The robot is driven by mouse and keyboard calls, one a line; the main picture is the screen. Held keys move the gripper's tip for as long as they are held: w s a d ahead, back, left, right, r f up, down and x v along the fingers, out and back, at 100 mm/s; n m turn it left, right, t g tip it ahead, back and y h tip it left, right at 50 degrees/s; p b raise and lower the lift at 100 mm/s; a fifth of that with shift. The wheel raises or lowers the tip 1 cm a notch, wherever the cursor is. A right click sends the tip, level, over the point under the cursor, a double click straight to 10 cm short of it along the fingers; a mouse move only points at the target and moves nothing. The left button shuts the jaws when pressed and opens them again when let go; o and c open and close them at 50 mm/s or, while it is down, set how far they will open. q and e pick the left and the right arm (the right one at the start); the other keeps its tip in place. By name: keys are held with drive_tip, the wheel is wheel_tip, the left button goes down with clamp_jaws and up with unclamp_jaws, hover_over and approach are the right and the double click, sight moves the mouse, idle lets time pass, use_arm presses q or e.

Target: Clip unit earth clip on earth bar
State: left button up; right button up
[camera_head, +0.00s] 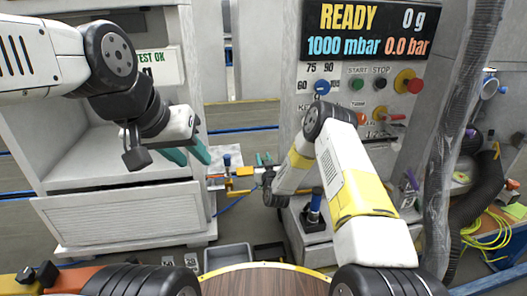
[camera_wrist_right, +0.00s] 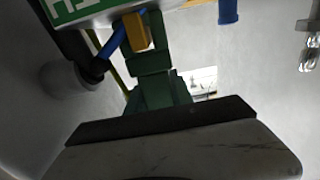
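My left gripper (camera_head: 190,154) is open and empty, in front of the grey cabinet. I cannot clearly tell the earth bar apart.
A grey cabinet (camera_head: 125,222) stands at the left, a control panel (camera_head: 345,85) with buttons at the right. A grey bin (camera_head: 228,257) and a round wooden top (camera_head: 265,282) are in front. A hanging hose (camera_head: 455,120) and yellow cables (camera_head: 487,232) are at the right.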

drive_tip(key=o, duration=0.5)
drive_tip(key=shift+c, duration=0.2)
drive_tip(key=s+d, duration=0.1)
drive_tip(key=s, duration=0.6)
drive_tip(key=shift+s+d, duration=0.3)
drive_tip(key=shift+s, duration=0.05)
